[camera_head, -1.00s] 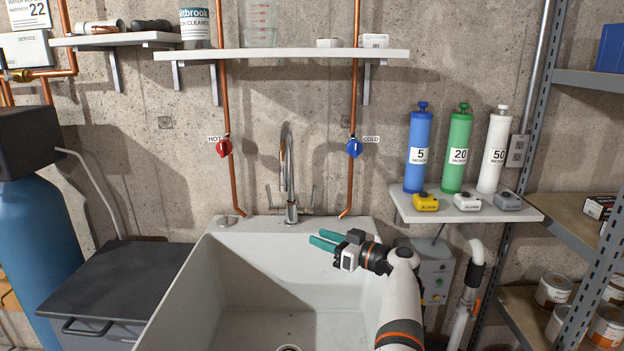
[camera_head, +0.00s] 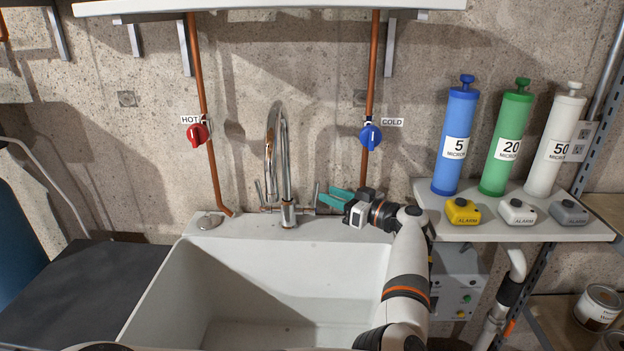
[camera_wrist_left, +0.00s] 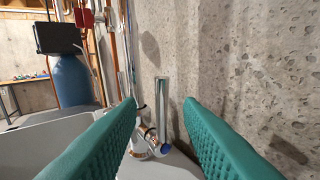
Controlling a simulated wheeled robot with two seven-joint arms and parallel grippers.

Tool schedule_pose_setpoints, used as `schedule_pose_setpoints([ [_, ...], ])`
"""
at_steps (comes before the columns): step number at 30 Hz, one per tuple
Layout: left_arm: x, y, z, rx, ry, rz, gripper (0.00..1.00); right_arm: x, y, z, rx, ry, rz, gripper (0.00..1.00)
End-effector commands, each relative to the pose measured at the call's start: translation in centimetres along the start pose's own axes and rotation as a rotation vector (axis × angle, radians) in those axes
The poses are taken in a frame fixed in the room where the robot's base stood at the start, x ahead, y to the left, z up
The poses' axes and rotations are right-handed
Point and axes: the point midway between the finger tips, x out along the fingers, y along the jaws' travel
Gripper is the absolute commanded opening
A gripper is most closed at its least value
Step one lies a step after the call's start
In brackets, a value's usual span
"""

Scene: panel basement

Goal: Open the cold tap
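The chrome mixer tap (camera_head: 288,212) stands at the sink's back edge, with a thin lever on each side. Its right lever (camera_head: 316,194) is upright. A blue valve (camera_head: 370,137) beside the COLD label is on the right copper pipe. My left gripper (camera_head: 327,196) has teal fingers, just right of the right lever and below the blue valve. The fingers are apart, with nothing held. My right gripper is not in view.
The white sink (camera_head: 180,290) is empty below the tap. A red valve (camera_head: 197,135) labelled HOT is on the left pipe. A small shelf (camera_head: 520,228) with filter cylinders and alarm boxes stands close right of my left arm. The wall is close behind the tap.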

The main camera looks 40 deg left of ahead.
Motion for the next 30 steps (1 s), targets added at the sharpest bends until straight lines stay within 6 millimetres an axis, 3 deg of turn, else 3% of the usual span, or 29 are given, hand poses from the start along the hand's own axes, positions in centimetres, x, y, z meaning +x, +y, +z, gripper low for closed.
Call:
schedule_pose_setpoints([
  [5, 0.8, 0.0, 0.0, 0.000, 0.000, 0.001, 0.33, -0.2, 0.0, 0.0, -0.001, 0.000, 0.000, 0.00],
  [18, 6.9, 0.0, 0.0, 0.001, -0.001, 0.001, 0.33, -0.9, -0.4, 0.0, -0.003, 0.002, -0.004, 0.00],
  [29, 7.5, 0.0, 0.0, 0.000, 0.000, -0.001, 0.33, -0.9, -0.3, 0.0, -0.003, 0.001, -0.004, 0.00],
  [30, 7.5, 0.0, 0.0, 0.000, 0.000, 0.000, 0.28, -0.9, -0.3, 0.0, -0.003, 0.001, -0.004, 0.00],
])
